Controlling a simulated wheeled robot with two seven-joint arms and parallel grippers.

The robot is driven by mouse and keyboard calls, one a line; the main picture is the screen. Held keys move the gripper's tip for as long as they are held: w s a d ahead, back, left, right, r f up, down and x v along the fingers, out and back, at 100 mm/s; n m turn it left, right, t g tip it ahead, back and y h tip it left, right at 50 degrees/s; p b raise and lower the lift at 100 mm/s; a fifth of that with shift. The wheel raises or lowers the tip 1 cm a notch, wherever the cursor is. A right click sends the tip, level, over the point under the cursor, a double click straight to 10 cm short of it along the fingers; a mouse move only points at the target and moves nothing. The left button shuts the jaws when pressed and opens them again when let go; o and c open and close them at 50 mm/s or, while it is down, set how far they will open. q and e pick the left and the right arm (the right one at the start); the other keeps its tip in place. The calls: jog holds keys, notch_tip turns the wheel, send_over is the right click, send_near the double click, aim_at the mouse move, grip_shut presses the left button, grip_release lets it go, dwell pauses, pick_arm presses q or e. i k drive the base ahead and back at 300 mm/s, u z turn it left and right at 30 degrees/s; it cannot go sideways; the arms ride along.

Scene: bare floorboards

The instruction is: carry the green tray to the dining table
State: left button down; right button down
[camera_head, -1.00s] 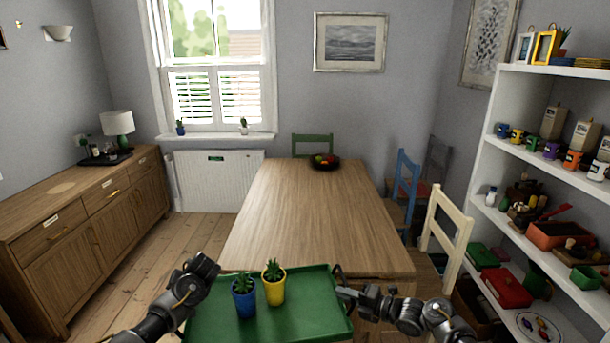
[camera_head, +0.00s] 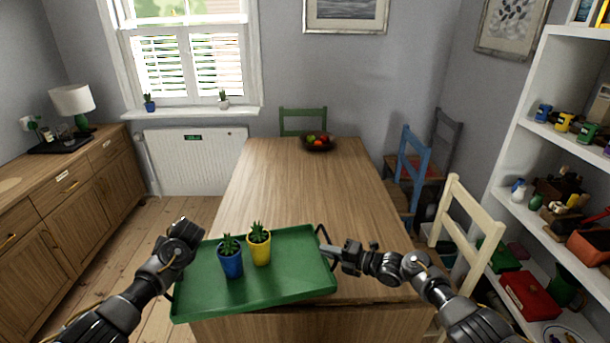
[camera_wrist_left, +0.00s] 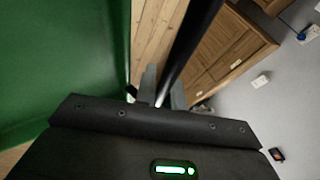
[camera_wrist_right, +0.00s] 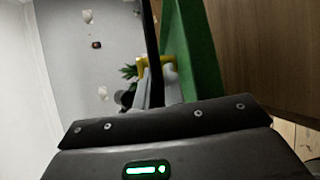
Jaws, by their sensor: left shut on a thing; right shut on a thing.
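The green tray (camera_head: 290,268) carries a blue pot (camera_head: 230,265) and a yellow pot (camera_head: 259,250), each with an upright small cactus. It is slightly tilted in the picture and overlaps the near end of the wooden dining table (camera_head: 305,195). I cannot tell whether it touches the tabletop. My left gripper (camera_head: 183,248) is shut on the tray's left handle, mostly hidden there; the dark handle bar (camera_wrist_left: 190,40) shows in the left wrist view. My right gripper (camera_head: 332,252) is shut on the right handle, a dark bar (camera_wrist_right: 151,50) in the right wrist view.
A fruit bowl (camera_head: 317,144) stands at the table's far end; the tabletop between is clear. A cream chair (camera_head: 465,235) and a blue chair (camera_head: 410,175) stand along the right side. A full shelf (camera_head: 550,130) is farther right, a sideboard (camera_head: 80,200) at left.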

aim_at(308, 208)
jog(key=z, duration=0.15)
jog(key=i, duration=1.35)
jog(key=z, duration=0.25)
